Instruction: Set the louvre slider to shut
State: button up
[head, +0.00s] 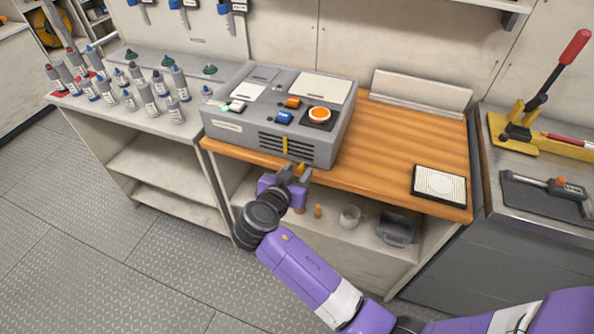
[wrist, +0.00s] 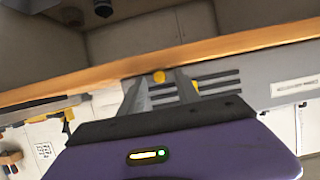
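The louvre slider (head: 285,145) is a narrow upright yellow tab across the dark slots of the louvre (head: 300,150), on the front of the grey box (head: 215,125). It stands near the middle of the slots. My gripper (head: 296,168) is just in front of the box's lower edge, slightly right of the slider. In the wrist view its two fingers (wrist: 162,82) are apart, with a small round yellow piece (wrist: 159,77) showing between them. A yellow strip (wrist: 196,85), apparently the slider, shows beside the right finger, partly hidden by it. I cannot tell whether they touch.
The wooden bench top (head: 390,140) is mostly clear, with a framed white pad (head: 439,185). Several bottles (head: 148,100) stand at left.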

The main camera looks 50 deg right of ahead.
grip_shut()
dwell(1.4)
